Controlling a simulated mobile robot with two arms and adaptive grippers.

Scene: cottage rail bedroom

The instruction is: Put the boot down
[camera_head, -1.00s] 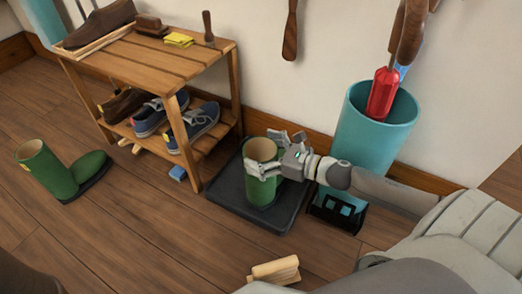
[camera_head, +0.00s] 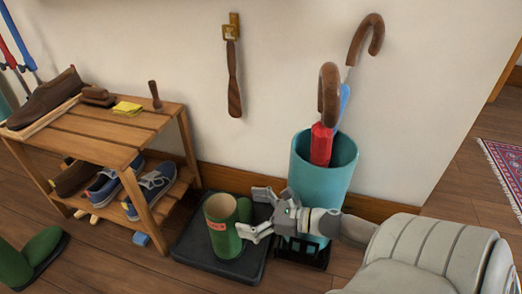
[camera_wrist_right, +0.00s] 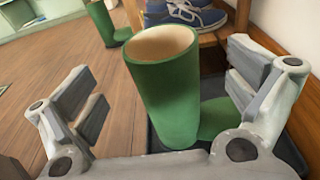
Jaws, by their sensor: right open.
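A green boot (camera_head: 222,238) stands upright on the black tray (camera_head: 194,250); its foot points toward the wall in the head view. The same boot (camera_wrist_right: 168,95) shows large in the right wrist view, its open tan-lined top facing up. My right gripper (camera_head: 252,211) is open just to the right of the boot's shaft. In the wrist view its fingers (camera_wrist_right: 167,88) are spread wide, with clear gaps on both sides of the shaft. A second green boot (camera_head: 32,258) stands on the floor at the lower left. My left gripper is not in view.
A wooden shoe rack (camera_head: 135,133) with shoes stands left of the tray. A teal umbrella stand (camera_head: 337,180) with umbrellas is close behind my right gripper. A shoehorn (camera_head: 233,78) hangs on the wall. Bare floor (camera_head: 115,262) lies between the tray and the second boot.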

